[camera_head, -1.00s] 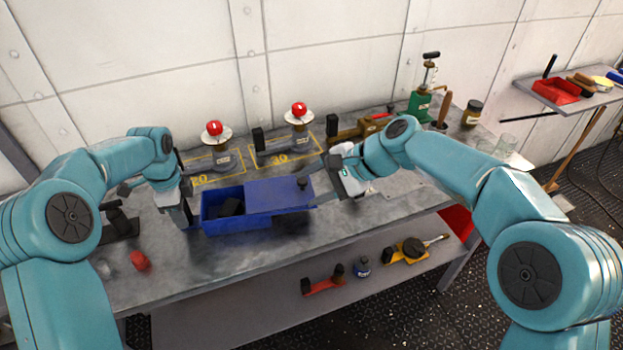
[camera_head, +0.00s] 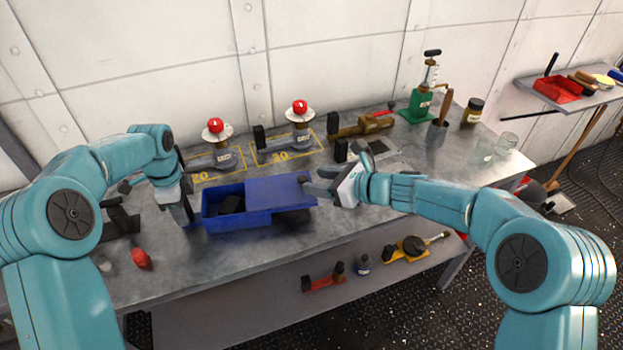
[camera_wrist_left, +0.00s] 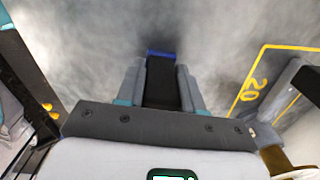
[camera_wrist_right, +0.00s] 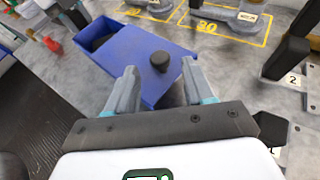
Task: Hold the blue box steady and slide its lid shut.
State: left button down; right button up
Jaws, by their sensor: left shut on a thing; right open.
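The blue box (camera_head: 236,222) stands on the grey bench with its left part uncovered and a dark object (camera_head: 232,204) inside. Its blue lid (camera_head: 270,192) reaches out past the box's right end, with a black knob (camera_head: 304,177) near the lid's right end. The lid (camera_wrist_right: 135,50) and knob (camera_wrist_right: 160,61) also show in the right wrist view. My left gripper (camera_head: 190,217) is shut on the box at its left end; the left wrist view shows a dark part with a blue edge (camera_wrist_left: 161,54) between the fingers. My right gripper (camera_wrist_right: 160,84) is open at the lid's right end, with the knob just beyond its fingertips.
Two red-topped fixtures (camera_head: 215,127) (camera_head: 300,107) stand behind the box in yellow outlines. A red cap-like object (camera_head: 142,259) lies front left. A green pump (camera_head: 422,103) and a jar (camera_head: 473,111) stand back right. A lower shelf (camera_head: 270,305) holds tools.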

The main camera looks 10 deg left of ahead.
aim_at(265, 198)
jog(key=shift+x, duration=1.4)
grip_shut()
pick_arm(q)
jog(key=shift+d, duration=0.1)
pick_arm(e)
jog(key=s+a, duration=0.1)
jog(key=a, duration=0.2)
jog(key=s+a, duration=0.2)
jog(key=a, duration=0.2)
jog(key=s+a, duration=0.1)
jog(key=a, duration=0.2)
jog(key=shift+s+a, duration=0.15)
jog(key=shift+a, duration=0.05)
grip_release()
